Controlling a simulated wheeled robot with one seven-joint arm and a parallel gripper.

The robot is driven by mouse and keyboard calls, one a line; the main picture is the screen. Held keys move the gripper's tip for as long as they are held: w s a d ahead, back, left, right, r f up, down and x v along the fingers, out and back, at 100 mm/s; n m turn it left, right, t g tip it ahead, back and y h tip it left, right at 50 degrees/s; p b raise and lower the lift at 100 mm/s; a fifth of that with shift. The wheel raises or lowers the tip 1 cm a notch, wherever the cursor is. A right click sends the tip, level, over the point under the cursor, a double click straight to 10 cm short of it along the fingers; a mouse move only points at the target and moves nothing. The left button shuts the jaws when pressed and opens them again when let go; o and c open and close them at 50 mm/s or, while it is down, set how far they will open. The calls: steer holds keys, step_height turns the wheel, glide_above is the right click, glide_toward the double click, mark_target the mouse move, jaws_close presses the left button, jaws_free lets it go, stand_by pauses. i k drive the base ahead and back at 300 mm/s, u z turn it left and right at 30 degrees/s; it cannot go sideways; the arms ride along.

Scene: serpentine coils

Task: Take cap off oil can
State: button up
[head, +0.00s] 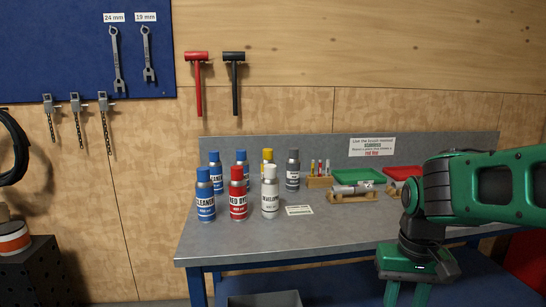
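Several capped spray cans stand upright on the grey workbench (340,220). In front are a blue-capped can labelled CLEANER (205,197), a red can labelled RED DYE (238,195) and a white can labelled DEVELOPER (270,194). Behind them are two more blue-capped cans (215,170) (241,158), a yellow-capped can (267,156) mostly hidden, and a grey-capped can (292,172). I cannot read which one is the oil can. My gripper (406,297) hangs at the lower right, in front of the bench and apart from the cans. Its fingers are spread with nothing seen between them; the tips reach the picture edge.
A small card (299,210), a rack of small tubes (319,180), a metal part on a stand (352,190), a green tray (358,175) and a red tray (401,173) are on the bench. A grey bin (265,299) is below. The bench's front middle is clear.

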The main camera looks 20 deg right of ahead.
mark_target(267, 152)
steer(key=i, duration=0.9)
